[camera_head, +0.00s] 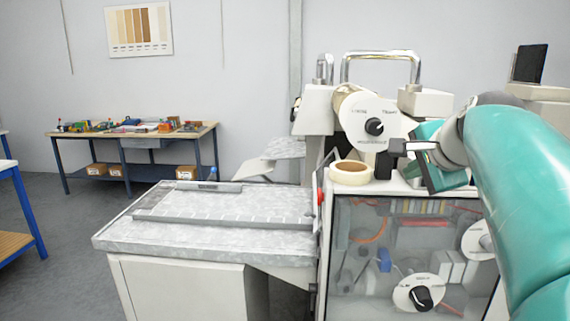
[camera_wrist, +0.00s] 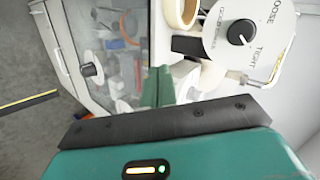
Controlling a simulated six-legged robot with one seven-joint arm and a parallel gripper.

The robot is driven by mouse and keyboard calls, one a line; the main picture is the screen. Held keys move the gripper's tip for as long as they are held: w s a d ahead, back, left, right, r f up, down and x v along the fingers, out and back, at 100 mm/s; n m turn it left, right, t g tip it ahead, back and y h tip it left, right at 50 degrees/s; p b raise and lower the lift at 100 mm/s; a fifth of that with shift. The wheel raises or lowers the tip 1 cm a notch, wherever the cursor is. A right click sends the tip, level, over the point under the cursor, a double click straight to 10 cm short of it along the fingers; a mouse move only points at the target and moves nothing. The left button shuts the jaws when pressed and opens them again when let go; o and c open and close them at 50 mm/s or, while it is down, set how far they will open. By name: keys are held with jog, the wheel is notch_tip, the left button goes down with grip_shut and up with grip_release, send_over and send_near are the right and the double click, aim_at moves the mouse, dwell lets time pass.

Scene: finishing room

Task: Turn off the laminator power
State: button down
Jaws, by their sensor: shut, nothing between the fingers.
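The laminator (camera_head: 340,255) is a pale machine at the right of the head view, with a clear front panel. A round white dial (camera_head: 374,127) with a black knob is on its upper part; it also shows in the wrist view (camera_wrist: 241,32), marked with LOOSE and TIGHT. Behind the panel are a lower dial (camera_head: 420,298) and a partly hidden dial (camera_head: 480,240). A red part (camera_head: 320,196) is at the panel's left edge. I cannot tell which control is the power. My gripper (camera_wrist: 157,86) is shut and empty, close to the panel's edge.
A tape roll (camera_head: 351,172) lies on the laminator's top ledge. A grey feed table (camera_head: 215,239) adjoins its left side. A workbench (camera_head: 135,137) with small items stands at the back left. The floor between is clear. My teal arm hides the laminator's right side.

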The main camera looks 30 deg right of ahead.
jog(key=s+d+r+m+g+h, duration=0.1)
jog(key=s+d+r+m, duration=0.1)
jog(key=s, duration=0.6)
jog(key=shift+d+r+m, duration=0.15)
jog(key=shift+d+m, duration=0.75)
jog(key=w+d+r+x, duration=0.1)
jog(key=r+x, duration=0.1)
jog(key=x, duration=1)
jog(key=shift+w, duration=0.55)
jog(key=shift+d+f, duration=0.1)
jog(key=shift+d, duration=0.05)
